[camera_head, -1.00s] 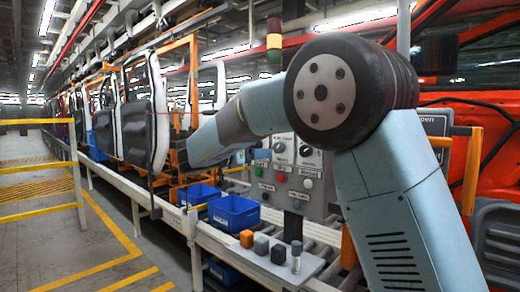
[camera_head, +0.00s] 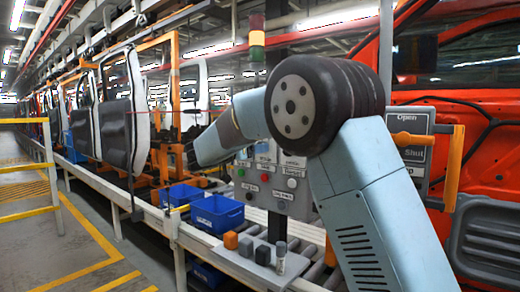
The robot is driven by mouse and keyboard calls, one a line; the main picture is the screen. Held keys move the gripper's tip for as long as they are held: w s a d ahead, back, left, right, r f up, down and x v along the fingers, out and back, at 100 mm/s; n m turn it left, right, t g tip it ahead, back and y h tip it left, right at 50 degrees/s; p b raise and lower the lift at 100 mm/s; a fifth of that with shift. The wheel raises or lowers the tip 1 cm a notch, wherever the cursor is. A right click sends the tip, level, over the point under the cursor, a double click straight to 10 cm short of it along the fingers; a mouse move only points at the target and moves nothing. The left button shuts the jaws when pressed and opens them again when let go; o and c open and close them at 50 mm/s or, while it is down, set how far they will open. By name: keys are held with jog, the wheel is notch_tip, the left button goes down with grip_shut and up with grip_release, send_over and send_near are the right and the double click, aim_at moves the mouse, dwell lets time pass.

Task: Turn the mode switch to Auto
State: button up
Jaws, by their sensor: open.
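A grey control panel (camera_head: 272,204) stands behind my arm, beside the conveyor. Its lower face shows a green button (camera_head: 241,172), a red button (camera_head: 265,177) and a white button (camera_head: 291,183) with small labels. My forearm covers the upper part of the panel, and I cannot make out the mode switch or its setting. My gripper (camera_head: 190,156) is a small dark shape at the left end of the arm, left of the panel and apart from it. It is open, and I see nothing held in it.
Blue bins (camera_head: 217,213) stand on the conveyor side.

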jog(key=shift+x, duration=1.15)
jog(key=shift+c, duration=0.2)
